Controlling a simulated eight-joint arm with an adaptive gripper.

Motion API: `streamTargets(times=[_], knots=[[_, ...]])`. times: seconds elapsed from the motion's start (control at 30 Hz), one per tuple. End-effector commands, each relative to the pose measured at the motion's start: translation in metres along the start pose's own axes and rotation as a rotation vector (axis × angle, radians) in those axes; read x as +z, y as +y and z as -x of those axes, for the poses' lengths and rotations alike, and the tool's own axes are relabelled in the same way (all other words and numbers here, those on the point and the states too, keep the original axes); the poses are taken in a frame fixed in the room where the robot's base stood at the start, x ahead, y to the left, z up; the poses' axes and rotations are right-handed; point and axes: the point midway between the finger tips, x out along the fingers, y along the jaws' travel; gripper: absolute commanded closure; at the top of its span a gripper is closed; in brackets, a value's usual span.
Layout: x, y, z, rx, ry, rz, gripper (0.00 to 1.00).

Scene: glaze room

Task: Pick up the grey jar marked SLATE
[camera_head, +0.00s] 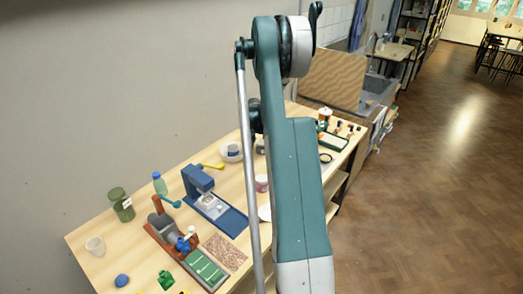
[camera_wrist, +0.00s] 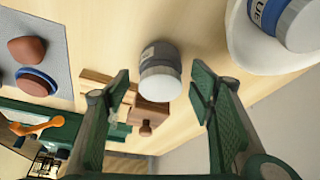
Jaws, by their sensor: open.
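A grey jar (camera_wrist: 160,62) with a pale end facing the camera shows in the wrist view. My gripper (camera_wrist: 160,88) is open, with one green finger on each side in the picture and the jar between and beyond the fingertips. Neither finger appears to touch the jar. In the head view my arm hides the gripper, and I cannot pick out this jar with certainty.
A white bowl (camera_wrist: 252,52) holding a blue-labelled jar (camera_wrist: 300,24) is close on the right. Wooden blocks (camera_wrist: 150,113) lie just below the jar. A grey mat (camera_wrist: 52,42) with brown round pieces is at left. The bench (camera_head: 105,262) is crowded.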

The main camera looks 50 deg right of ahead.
Motion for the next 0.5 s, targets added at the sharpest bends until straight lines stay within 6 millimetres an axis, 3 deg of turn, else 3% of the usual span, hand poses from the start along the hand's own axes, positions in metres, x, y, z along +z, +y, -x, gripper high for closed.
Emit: streamTargets(times=[0.2, 0.5], knots=[[-0.0001, 0.0001, -0.0108, 0.0, 0.0, 0.0, 0.46], [0.0, 0.0, -0.0114, 0.0, 0.0, 0.0, 0.46]])
